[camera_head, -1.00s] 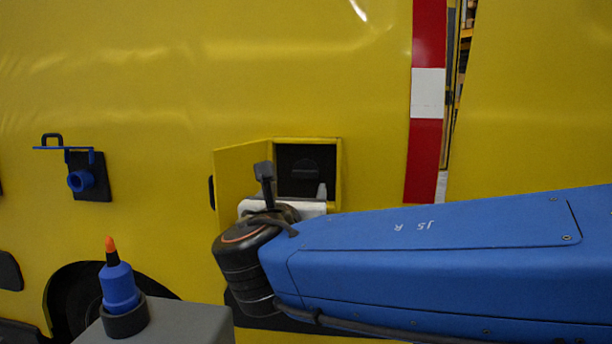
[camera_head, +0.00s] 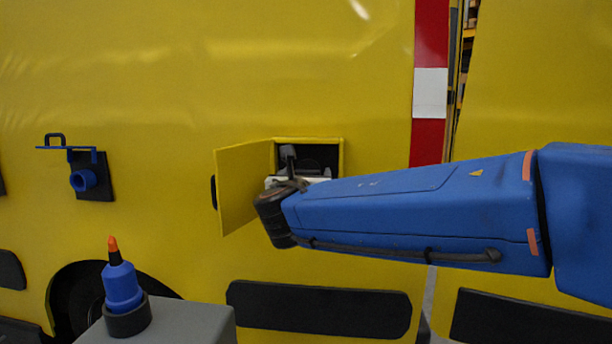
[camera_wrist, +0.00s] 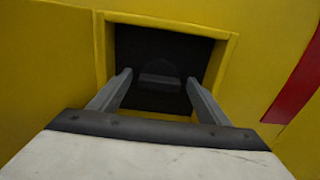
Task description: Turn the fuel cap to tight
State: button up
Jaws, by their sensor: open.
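The fuel cap (camera_wrist: 158,78) is a dark round cap with a grip bar across it, set inside the dark recess (camera_wrist: 125,50) in the yellow panel. It is dim in the wrist view, and in the head view my arm and wrist hide most of it. My gripper (camera_wrist: 157,82) is open, its two grey fingers apart at the mouth of the recess. The cap shows between and beyond the fingertips, and I see no contact with it. The bar looks roughly level.
The yellow flap door (camera_head: 243,185) stands open left of the recess. A blue valve fitting (camera_head: 84,180) is on the panel further left. A blue bottle with an orange tip (camera_head: 122,285) stands on a grey box (camera_head: 190,325) at lower left. A red and white stripe (camera_head: 430,93) runs down the right.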

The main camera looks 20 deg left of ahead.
jog(key=c, duration=1.1)
jog(key=shift+o, duration=0.2)
jog(key=shift+m, duration=0.3)
jog(key=m, duration=1.7)
jog(key=shift+w+d+f, duration=0.1)
jog(key=shift+d+f, duration=0.05)
jog(key=shift+f, duration=0.15)
jog(key=shift+m, duration=0.3)
